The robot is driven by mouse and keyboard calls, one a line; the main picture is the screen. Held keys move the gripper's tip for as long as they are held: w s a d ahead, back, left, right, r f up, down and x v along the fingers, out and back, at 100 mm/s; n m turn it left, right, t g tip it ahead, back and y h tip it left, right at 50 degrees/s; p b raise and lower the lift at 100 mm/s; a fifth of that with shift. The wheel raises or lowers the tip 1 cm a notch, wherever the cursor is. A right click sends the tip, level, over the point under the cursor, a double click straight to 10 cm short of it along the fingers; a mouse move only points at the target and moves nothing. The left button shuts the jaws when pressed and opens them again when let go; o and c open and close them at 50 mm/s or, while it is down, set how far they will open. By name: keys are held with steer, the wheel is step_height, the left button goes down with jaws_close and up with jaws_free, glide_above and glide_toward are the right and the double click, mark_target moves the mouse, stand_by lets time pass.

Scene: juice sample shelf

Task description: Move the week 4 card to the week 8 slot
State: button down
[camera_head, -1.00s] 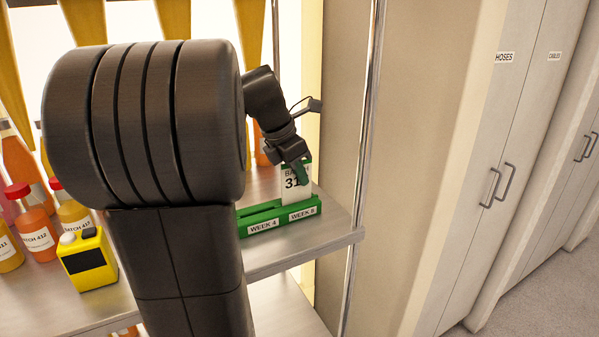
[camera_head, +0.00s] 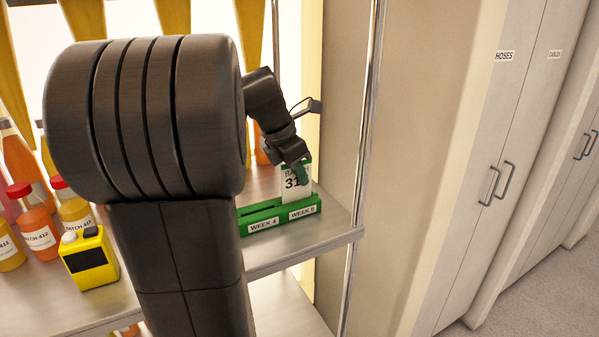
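The white card (camera_head: 290,190) with a green top edge and the number 31 stands upright at the week 8 end of the green holder (camera_head: 243,214). Its lower edge meets the holder behind the WEEK 8 label (camera_head: 302,211). The WEEK 4 label (camera_head: 263,224) is to its left, and no card shows above that part, though my arm hides some of the holder's left end.
Several juice bottles (camera_head: 37,232) and a yellow device with a dark screen (camera_head: 88,262) stand on the left of the metal shelf (camera_head: 285,248). A chrome post (camera_head: 366,120) rises close to the right of my gripper.

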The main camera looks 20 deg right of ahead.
steer(key=shift+f, duration=0.6)
steer(key=c, duration=1.6)
jaws_free()
steer(key=shift+o, duration=0.2)
steer(key=v, duration=1.3)
steer(key=shift+a+r+b, duration=0.15)
steer(key=shift+r+b, duration=0.25)
steer(key=x, duration=1.3)
steer(key=shift+f, duration=0.35)
steer(key=shift+d+r+p, duration=0.2)
steer(key=shift+r+p, duration=0.1)
steer(key=shift+p, duration=0.05)
